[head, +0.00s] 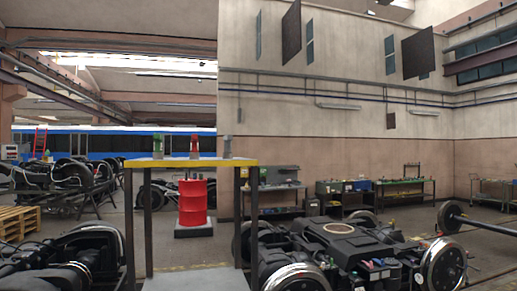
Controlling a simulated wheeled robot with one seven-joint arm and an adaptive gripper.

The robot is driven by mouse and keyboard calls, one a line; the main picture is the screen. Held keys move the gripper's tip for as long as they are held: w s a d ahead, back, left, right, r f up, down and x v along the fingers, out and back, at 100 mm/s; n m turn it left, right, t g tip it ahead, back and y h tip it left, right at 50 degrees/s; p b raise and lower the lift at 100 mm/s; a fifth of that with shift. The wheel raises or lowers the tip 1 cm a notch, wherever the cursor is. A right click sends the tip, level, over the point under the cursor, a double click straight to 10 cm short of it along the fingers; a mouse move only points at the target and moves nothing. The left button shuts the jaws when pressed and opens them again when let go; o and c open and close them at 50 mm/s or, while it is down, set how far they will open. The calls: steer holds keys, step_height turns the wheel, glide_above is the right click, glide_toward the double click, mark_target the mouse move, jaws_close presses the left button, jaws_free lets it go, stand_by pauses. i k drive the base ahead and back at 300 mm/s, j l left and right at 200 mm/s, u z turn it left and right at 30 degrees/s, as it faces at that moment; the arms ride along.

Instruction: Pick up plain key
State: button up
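A tall stand with a yellow top (205,162) and dark legs is in front of me, left of centre in the head view. Three small upright objects are on it: a green one (158,147) at the left, a red one (194,145) in the middle and a grey one (227,147) at the right. They are apart from each other. They are too small to tell whether one is the plain key. My gripper is not in view.
A red drum (193,202) stands behind the stand. Bogies (345,245) with wheels fill the lower right, and more are at the left. A wooden pallet (18,220) lies at far left. Workbenches (405,185) line the back wall. Floor shows between the stand's legs.

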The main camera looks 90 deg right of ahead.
mark_target(227, 154)
steer(key=z, duration=2.9)
steer(key=i+u, duration=0.1)
steer(key=u, duration=0.3)
steer(key=i+l+u, duration=0.1)
steer(key=u, duration=0.35)
steer(key=l+u, duration=0.2)
steer(key=u, duration=0.2)
steer(key=i, duration=0.05)
